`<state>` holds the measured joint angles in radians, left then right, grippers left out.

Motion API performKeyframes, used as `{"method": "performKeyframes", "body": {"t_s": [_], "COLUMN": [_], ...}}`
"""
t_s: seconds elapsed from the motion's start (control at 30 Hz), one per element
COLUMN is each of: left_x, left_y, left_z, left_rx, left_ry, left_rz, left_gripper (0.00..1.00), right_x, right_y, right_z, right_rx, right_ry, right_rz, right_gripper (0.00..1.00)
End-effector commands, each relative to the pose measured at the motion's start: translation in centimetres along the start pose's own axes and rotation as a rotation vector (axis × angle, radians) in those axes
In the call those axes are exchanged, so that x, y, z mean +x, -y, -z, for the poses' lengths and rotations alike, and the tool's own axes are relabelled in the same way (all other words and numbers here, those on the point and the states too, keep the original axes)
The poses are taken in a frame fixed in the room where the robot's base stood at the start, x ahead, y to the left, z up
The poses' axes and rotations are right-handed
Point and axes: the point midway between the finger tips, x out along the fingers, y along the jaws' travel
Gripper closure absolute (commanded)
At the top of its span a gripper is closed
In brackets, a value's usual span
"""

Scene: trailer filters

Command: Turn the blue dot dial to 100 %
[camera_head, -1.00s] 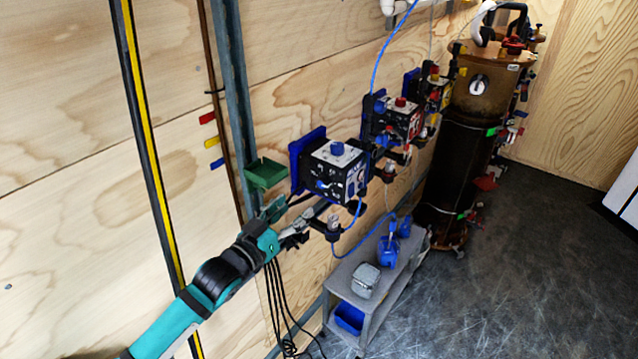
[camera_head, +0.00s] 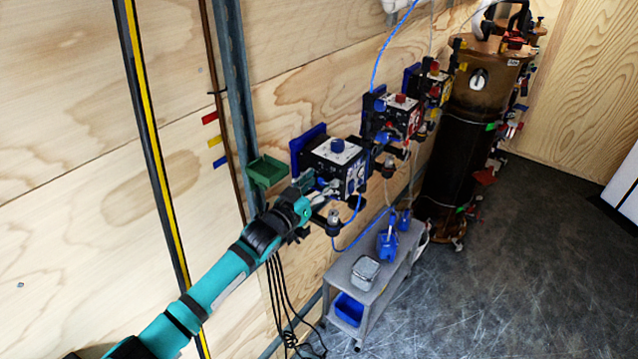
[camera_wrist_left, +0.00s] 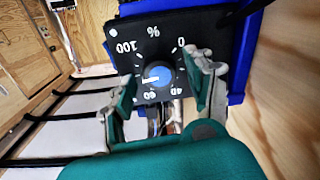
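The blue dot dial (camera_wrist_left: 160,77) is a round blue knob with a white pointer on a black panel (camera_wrist_left: 150,35), seen upside down in the left wrist view. Its pointer points left, between the 60 and 100 marks; the 80 mark is not readable. My left gripper (camera_wrist_left: 162,87) is open, with one finger on each side of the knob and gaps between. In the head view, my left gripper (camera_head: 322,189) is at the front of the control box (camera_head: 336,160), partly covering it. My right gripper is not in view.
A blue knob (camera_head: 337,145) tops the box. A green bin (camera_head: 266,171) hangs to its left. More boxes with red knobs (camera_head: 400,98) are behind. A grey cart (camera_head: 345,274) and brown filter column (camera_head: 456,150) stand right; open floor lies beyond.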

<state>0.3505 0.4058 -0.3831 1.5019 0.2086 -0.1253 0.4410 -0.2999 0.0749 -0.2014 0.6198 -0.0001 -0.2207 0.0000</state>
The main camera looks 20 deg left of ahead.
Motion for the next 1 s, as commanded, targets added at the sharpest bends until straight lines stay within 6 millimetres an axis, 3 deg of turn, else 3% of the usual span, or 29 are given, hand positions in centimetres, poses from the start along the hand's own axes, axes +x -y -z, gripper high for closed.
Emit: {"method": "performKeyframes", "body": {"t_s": [0.07,0.37,0.67,1.0], "left_x": [-0.02,-0.04,-0.04,-0.03], "left_y": [0.01,0.02,0.02,-0.03], "left_z": [-0.01,-0.01,-0.05,-0.18], "left_rx": [0.000,0.000,0.036,0.254], "left_ry": [0.000,0.000,-0.002,-0.015], "left_rz": [0.000,0.000,0.000,-0.003], "left_gripper": [0.58,0.97,0.97,0.97], "right_x": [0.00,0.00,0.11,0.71], "right_y": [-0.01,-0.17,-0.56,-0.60], "right_z": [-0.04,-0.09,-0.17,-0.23], "right_rx": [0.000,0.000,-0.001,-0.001], "right_ry": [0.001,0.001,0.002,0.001], "right_rz": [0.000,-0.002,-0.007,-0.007], "right_gripper": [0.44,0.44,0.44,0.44]}}
